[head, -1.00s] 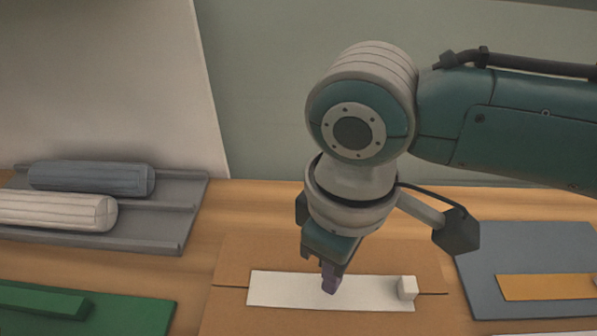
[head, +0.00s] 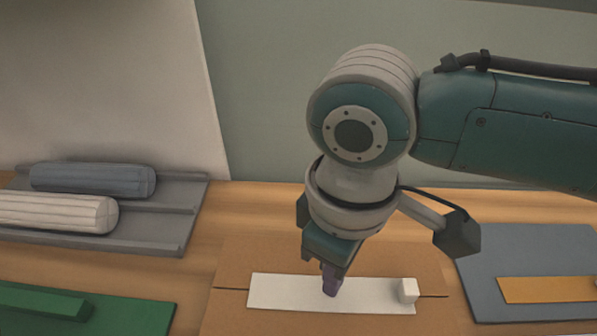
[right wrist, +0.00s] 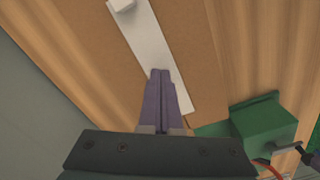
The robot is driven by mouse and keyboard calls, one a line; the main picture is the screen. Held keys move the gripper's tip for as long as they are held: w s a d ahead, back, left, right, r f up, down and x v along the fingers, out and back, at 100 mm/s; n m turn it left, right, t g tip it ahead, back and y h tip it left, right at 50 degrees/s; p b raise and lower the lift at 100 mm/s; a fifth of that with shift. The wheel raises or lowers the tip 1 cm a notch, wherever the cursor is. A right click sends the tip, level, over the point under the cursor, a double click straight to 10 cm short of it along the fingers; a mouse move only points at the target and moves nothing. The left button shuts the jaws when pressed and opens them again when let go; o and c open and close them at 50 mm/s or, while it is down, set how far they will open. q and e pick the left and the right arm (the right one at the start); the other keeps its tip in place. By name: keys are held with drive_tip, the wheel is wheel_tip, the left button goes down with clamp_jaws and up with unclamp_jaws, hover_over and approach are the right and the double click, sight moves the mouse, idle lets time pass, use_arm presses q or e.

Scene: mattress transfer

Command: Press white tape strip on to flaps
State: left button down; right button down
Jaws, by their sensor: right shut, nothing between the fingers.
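A white tape strip (head: 285,292) lies flat across the seam of the brown cardboard flaps (head: 240,318) in the head view. A small white block (head: 408,290) sits at its right end. My right gripper (head: 330,291) is shut and empty, pointing down with its purple fingertips at the strip, left of its middle. In the right wrist view the shut fingers (right wrist: 162,75) overlap the strip (right wrist: 150,45); whether they touch it I cannot tell. The seam shows at both ends of the strip.
A grey rack (head: 150,228) with a blue-grey roll (head: 95,179) and a cream roll (head: 60,213) stands at the left. A green mat (head: 130,318) with a green bar (head: 40,301) is at the front left. A blue-grey mat (head: 520,250) with an orange strip (head: 545,289) is at the right.

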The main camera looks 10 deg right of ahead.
drive_tip(key=shift+f+b, duration=0.55)
drive_tip(key=shift+f, duration=0.3)
idle(0.4)
drive_tip(key=shift+r, duration=0.1)
idle(0.6)
wheel_tip(320, 180, up, 7)
drive_tip(key=p, duration=0.8)
idle(0.3)
